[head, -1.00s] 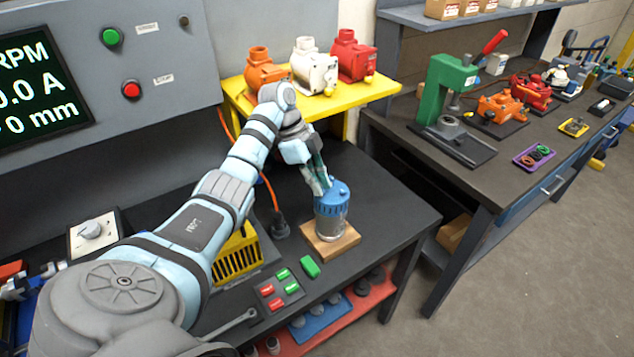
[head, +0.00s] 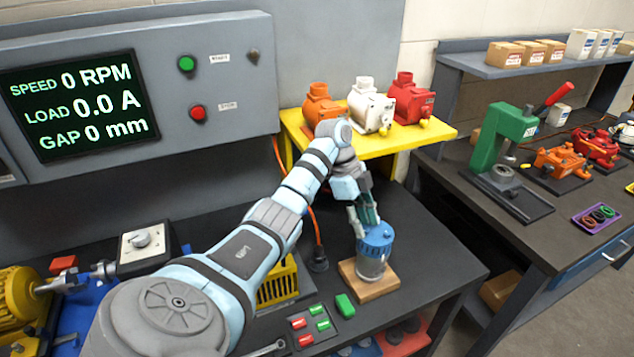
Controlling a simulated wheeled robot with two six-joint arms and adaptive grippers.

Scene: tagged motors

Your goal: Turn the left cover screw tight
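A motor with a blue cover (head: 377,240) and a clear or grey lower body (head: 371,269) stands upright on a wooden block (head: 383,287). My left gripper (head: 365,231) points down at the left edge of the blue cover, its fingers at or just above the top. No screw can be made out on the cover; the fingers and the small size hide it. I cannot tell whether the fingers are closed on anything. My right gripper is not in view.
A panel screen (head: 80,103) reads speed 0 RPM, load 0.0 A, gap 0 mm. Orange, white and red motors stand on a yellow shelf (head: 430,137) behind. A tile with red and green pieces (head: 310,325) and a green block (head: 345,306) lie in front. The bench right of the block is clear.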

